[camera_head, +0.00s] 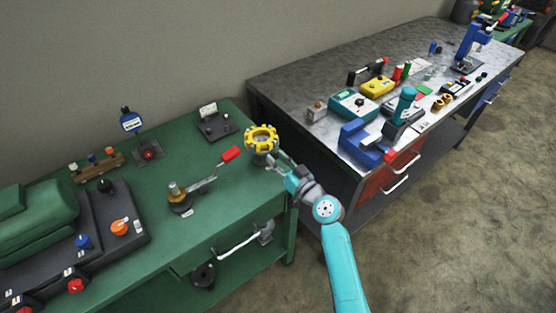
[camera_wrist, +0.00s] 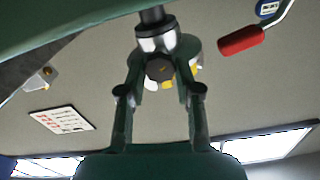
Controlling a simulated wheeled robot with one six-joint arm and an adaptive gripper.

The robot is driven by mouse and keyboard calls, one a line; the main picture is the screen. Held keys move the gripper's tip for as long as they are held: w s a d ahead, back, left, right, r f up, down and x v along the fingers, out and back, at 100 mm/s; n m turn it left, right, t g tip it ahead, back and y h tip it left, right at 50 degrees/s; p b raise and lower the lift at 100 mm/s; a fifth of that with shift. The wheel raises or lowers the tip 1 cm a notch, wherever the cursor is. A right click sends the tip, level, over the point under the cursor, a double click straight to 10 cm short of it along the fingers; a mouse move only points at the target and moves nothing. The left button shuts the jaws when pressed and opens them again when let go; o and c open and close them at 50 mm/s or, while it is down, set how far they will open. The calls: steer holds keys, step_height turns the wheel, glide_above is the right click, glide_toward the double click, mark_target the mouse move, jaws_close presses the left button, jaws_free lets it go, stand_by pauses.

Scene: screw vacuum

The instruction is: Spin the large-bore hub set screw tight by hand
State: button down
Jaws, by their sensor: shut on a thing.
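The hub is a yellow notched ring (camera_head: 262,133) on a grey post at the right corner of the green bench. My gripper (camera_head: 274,158) reaches it from the lower right, just below the ring. In the wrist view, which looks turned over, a dark faceted screw head (camera_wrist: 160,68) sits between the two fingers of my gripper (camera_wrist: 161,78). The gripper is shut on this set screw. A silver collar (camera_wrist: 155,40) and bits of yellow show behind it. The screw's thread and its depth in the hub are hidden.
A lever with a red grip (camera_head: 230,154) lies on the green bench (camera_head: 215,203) left of the hub; its grip shows in the wrist view (camera_wrist: 241,41). A dial stand (camera_head: 132,124) is further left. A grey bench (camera_head: 300,75) with a blue vise (camera_head: 362,143) stands close at right.

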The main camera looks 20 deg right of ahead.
steer(key=m, duration=1.2)
steer(key=shift+f, duration=0.1)
stand_by(0.4)
steer(key=c, duration=0.8)
jaws_free()
steer(key=shift+d, duration=0.1)
steer(key=v, duration=1.2)
